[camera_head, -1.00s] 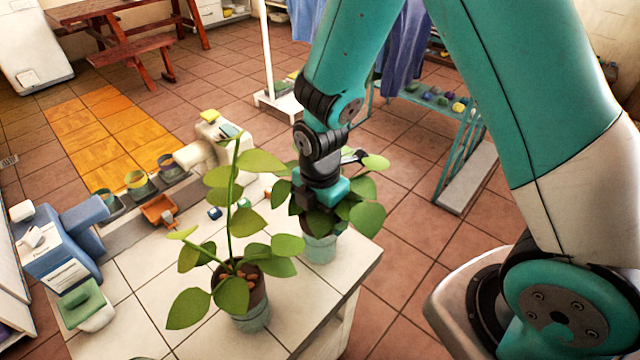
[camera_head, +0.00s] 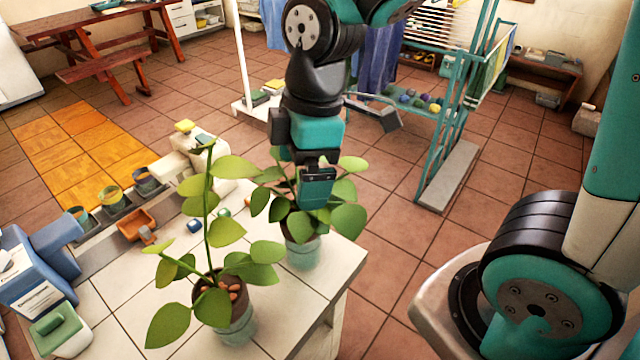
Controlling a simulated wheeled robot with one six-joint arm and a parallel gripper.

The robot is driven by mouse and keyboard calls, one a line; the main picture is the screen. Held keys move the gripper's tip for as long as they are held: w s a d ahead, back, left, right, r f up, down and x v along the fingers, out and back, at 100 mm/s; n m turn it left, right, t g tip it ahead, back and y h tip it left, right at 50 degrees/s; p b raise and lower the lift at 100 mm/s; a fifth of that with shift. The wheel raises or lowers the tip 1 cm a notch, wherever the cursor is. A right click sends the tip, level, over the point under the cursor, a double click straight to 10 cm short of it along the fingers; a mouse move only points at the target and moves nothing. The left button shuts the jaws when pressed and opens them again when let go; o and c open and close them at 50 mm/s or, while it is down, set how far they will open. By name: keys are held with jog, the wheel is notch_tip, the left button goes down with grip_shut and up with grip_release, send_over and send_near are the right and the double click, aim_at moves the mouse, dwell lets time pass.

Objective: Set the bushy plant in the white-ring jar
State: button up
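The bushy plant (camera_head: 346,219) is the lower, wide-leaved one in a pale teal glass pot (camera_head: 303,254), upright on the white-tiled counter near its right corner. My gripper (camera_head: 313,200) points down among its leaves, above the pot. Its fingers overlap the stem area, and I cannot tell whether they touch the plant or how wide they stand. Several small jars stand in a row at the counter's back left, one with a yellow ring (camera_head: 112,194). I cannot make out a white ring on any of them.
A tall plant (camera_head: 226,232) in a similar pot stands at the front, left of the bushy one. An orange scoop (camera_head: 136,224), a blue dispenser (camera_head: 38,262) and a green-topped box (camera_head: 58,330) are at left. A teal rack (camera_head: 440,140) stands behind on the floor.

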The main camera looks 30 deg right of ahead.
jog(key=s+a+r+m+y, duration=0.2)
jog(key=s+r+m, duration=0.2)
jog(key=s+m, duration=0.4)
jog(key=shift+s+r, duration=0.15)
jog(key=shift+s, duration=0.55)
jog(key=shift+a, duration=0.1)
